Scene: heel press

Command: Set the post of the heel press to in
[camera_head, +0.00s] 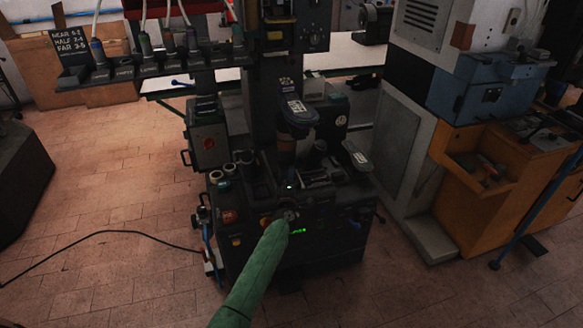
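The heel press (330,205) is a dark machine in the middle of the head view, with a console of small knobs and a green lit readout on its front. A pad-like head with a white label (297,107) sits above a short brownish upright (287,147). I cannot tell for sure which part is the post or how it is set. My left arm, in a green sleeve, reaches up from the bottom. Its gripper (288,216) is at the console front beside a round grey knob. Its fingers are too small and dark to tell open from shut. My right gripper is not in view.
A rack (150,68) with several hanging tools and a small blackboard (72,48) stand at the back left. An orange cabinet (475,205) and a blue machine (487,92) stand at the right.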

